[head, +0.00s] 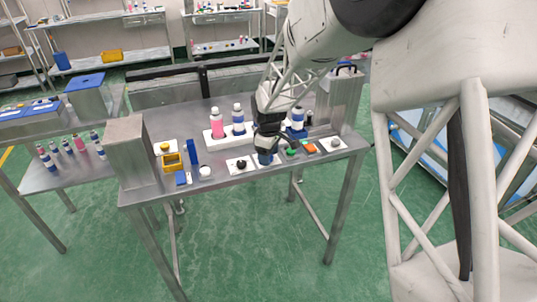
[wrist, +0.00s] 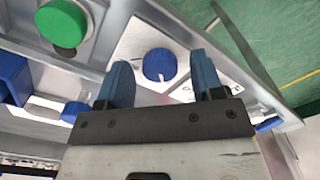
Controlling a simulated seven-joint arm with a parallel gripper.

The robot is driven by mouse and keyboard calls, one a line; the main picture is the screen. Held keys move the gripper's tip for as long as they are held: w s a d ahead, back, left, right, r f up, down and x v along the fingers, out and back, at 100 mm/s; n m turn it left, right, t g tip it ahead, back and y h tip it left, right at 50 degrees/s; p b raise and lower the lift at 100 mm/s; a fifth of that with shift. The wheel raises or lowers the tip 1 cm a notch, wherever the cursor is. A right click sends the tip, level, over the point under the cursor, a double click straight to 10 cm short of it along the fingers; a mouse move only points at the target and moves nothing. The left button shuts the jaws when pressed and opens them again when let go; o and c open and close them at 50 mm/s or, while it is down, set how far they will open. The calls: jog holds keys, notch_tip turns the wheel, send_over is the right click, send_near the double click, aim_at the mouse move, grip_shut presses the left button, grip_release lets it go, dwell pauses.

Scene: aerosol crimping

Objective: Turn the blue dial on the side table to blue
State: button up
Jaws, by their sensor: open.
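The blue dial (wrist: 159,65) is round, with a small white pointer mark, and sits on a white plate (wrist: 125,47) in the wrist view. My gripper (wrist: 160,60) is open, with one blue finger to the left of the dial and one to the right; gaps show between the fingers and the dial. I cannot tell how far the fingertips are above the plate. In the head view my gripper (head: 265,158) reaches down to the front of the metal table (head: 190,197), and the dial is hidden or cannot be told from the blue fingers.
A green button (wrist: 63,24) is at upper left in the wrist view. In the head view a black knob (head: 241,164) is left of my gripper and an orange switch (head: 310,148) is right. Pink (head: 217,124) and blue-white (head: 238,121) bottles stand behind.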

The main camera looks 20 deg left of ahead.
jog(key=c, duration=0.9)
jog(key=shift+m, duration=0.3)
jog(key=m, duration=0.8)
jog(key=shift+m, duration=0.3)
jog(key=m, duration=0.4)
jog(key=shift+m, duration=2.4)
